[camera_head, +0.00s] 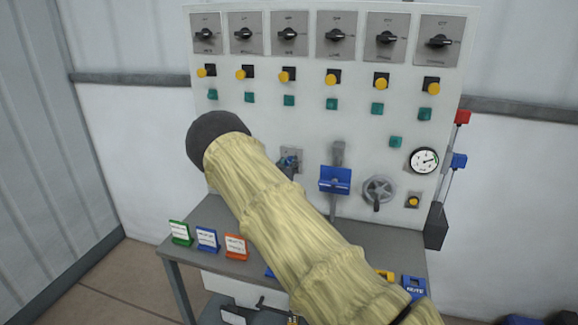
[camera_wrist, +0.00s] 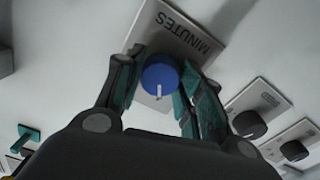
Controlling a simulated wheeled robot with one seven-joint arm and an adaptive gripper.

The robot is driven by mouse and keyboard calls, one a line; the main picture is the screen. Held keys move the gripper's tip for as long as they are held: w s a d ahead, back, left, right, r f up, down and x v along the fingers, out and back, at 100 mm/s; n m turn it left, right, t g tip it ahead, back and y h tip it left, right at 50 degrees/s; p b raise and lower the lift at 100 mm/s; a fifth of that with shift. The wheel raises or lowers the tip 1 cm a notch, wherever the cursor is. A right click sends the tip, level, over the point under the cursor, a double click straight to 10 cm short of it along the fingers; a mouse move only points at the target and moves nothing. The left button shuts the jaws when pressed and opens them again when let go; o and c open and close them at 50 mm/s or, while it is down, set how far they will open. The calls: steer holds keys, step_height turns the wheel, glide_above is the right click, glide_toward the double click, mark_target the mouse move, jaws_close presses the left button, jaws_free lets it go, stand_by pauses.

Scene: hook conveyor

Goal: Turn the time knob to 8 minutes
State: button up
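In the wrist view a round blue knob (camera_wrist: 160,78) sits on a grey plate (camera_wrist: 165,18) printed with the word MINUTES. A white mark on the knob points to the bottom of the picture, on the side away from the word. Any numbers around the knob are hidden or too small to read. My gripper (camera_wrist: 162,70) has its two teal-padded fingers on either side of the knob, apart from each other. I cannot tell whether the pads touch it. In the head view I cannot make out my gripper or this knob; my sleeved arm crosses the panel.
Black knobs (camera_wrist: 249,124) on plates lie to the right in the wrist view. The head view shows a white panel (camera_head: 330,122) with black rotary switches, yellow and green buttons, a gauge (camera_head: 424,160) and a handwheel (camera_head: 379,190). Below is a grey table with coloured sign holders (camera_head: 207,239).

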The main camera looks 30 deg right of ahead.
steer(key=shift+f+m+b, duration=0.15)
steer(key=shift+m+b, duration=0.15)
steer(key=shift+b, duration=0.5)
steer(key=m+b, duration=2.3)
steer(key=b, duration=0.7)
steer(key=shift+f+b, duration=0.1)
steer(key=shift+b, duration=0.3)
steer(key=shift+m, duration=0.3)
steer(key=o, duration=1)
steer(key=shift+s+d, duration=0.1)
